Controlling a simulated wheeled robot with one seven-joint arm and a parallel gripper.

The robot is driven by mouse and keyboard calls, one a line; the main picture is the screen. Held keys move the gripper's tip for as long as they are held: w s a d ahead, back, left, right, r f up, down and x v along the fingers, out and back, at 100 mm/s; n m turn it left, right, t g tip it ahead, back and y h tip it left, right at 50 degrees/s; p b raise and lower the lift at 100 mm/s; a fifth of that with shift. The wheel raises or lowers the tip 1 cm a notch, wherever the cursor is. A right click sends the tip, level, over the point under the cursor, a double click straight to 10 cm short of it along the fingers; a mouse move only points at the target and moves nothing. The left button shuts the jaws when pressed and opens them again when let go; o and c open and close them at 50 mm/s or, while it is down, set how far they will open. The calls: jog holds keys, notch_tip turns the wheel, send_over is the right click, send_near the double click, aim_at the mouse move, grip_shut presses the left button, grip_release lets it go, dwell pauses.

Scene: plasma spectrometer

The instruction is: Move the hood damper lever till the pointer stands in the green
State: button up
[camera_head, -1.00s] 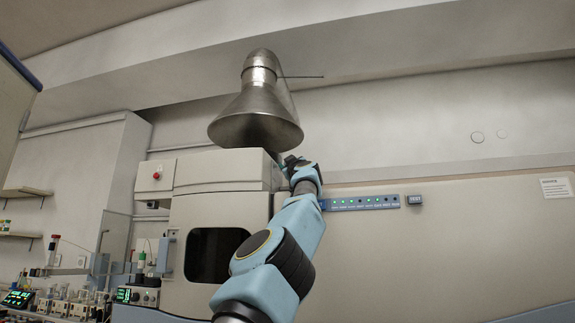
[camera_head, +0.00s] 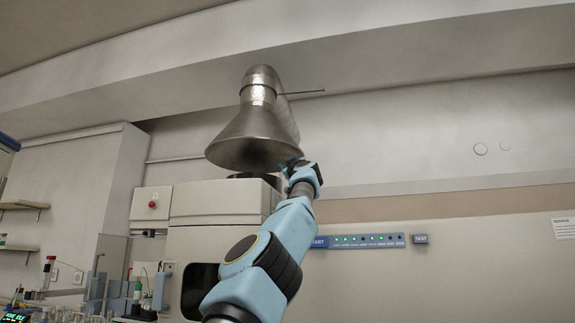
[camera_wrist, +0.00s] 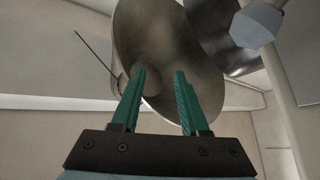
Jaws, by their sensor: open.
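The damper lever (camera_head: 305,92) is a thin dark rod sticking out to the right from the neck of the metal hood (camera_head: 252,138). In the wrist view the thin dark rod (camera_wrist: 96,54) slants at upper left, apart from my fingers. My gripper (camera_wrist: 160,72) has two teal fingers spread apart with nothing between them, and the hood's cone (camera_wrist: 150,35) fills the view behind them. In the head view my wrist is below and right of the hood's rim, lower than the lever. The pointer and green zone cannot be made out.
The pale spectrometer cabinet (camera_head: 222,205) stands under the hood. A blue strip with green lights (camera_head: 366,241) and a TEST box (camera_head: 420,239) are on the right. A duct (camera_head: 290,120) runs behind the hood. The space right of the lever looks clear.

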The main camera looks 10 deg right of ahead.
jog(key=shift+c, duration=0.4)
jog(key=shift+c, duration=0.7)
jog(key=shift+d+f+m+g+y+p, duration=0.15)
jog(key=shift+m+g+y+p, duration=0.35)
jog(key=shift+m+p, duration=0.4)
jog(key=c, duration=0.3)
jog(key=d+f+m+g+y+p, duration=0.1)
jog(key=m, duration=0.2)
jog(key=s+d+f+m+g+y+p, duration=0.1)
jog(key=f+m, duration=0.1)
jog(key=m, duration=0.1)
jog(key=d+f+m+g+p, duration=0.1)
jog(key=m, duration=0.1)
jog(key=shift+s+f+m+y+p, duration=0.25)
jog(key=shift+s+m+y+p, duration=0.1)
jog(key=shift+m+y+p, duration=0.05)
grip_shut()
jog(key=s+d+f+m+g+p, duration=0.25)
jog(key=s+d+f+m, duration=0.3)
jog(key=m, duration=0.55)
jog(key=r+p+x, duration=0.1)
jog(key=p+x, duration=0.7)
jog(key=x, duration=0.2)
jog(key=shift+s+a+f+t+y+b, duration=0.15)
jog(key=shift+s+a+t+y+b, duration=0.3)
jog(key=shift+s+a+b, duration=0.8)
